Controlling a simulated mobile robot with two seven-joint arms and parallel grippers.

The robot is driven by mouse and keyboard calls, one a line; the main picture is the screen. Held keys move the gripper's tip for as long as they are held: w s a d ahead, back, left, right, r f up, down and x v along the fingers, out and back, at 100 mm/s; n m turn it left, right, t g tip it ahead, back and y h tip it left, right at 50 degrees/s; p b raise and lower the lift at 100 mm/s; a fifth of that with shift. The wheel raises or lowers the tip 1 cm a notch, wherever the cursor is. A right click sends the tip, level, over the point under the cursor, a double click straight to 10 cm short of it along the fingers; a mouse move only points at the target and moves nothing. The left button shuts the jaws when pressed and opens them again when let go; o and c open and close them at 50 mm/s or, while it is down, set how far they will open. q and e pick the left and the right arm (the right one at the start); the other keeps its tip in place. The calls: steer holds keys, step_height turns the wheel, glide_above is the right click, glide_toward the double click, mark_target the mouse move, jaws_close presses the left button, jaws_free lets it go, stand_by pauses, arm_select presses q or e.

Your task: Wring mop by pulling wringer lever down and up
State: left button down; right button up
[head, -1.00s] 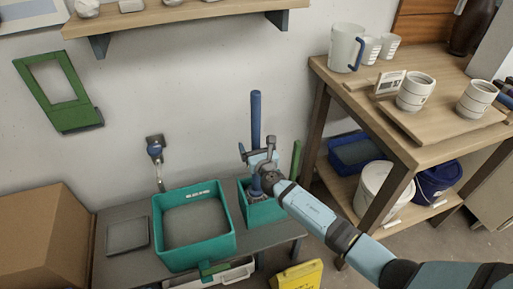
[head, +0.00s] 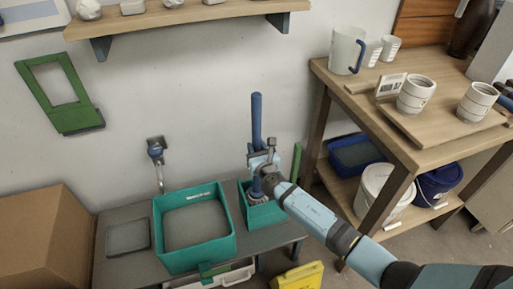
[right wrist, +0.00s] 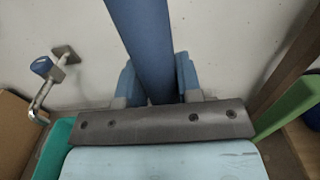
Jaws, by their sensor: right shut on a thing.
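The mop's blue handle (head: 257,120) stands nearly upright at the teal wringer bucket (head: 264,214), with its grey mop head (head: 258,199) at the bucket's mouth. My right gripper (head: 261,160) is shut on the handle above the bucket. In the right wrist view the handle (right wrist: 143,45) runs up between the two light blue fingers of the gripper (right wrist: 157,82). The green wringer lever (head: 296,161) stands upright at the bucket's right side, apart from my gripper. It also shows at the right of the right wrist view (right wrist: 288,104). My left gripper is not in view.
A wide teal basin (head: 232,232) stands left of the bucket, below a wall tap (head: 156,152). A wooden table (head: 420,140) with cups stands to the right. A yellow object (head: 298,277) is in front, and a cardboard box (head: 45,235) is at the left.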

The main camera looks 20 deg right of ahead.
steer(key=shift+d+r, duration=0.2)
stand_by(0.4)
steer(key=shift+w+d, duration=0.1)
steer(key=shift+d, duration=0.5)
steer(key=shift+f, duration=0.2)
stand_by(0.4)
steer(key=o, duration=1.6)
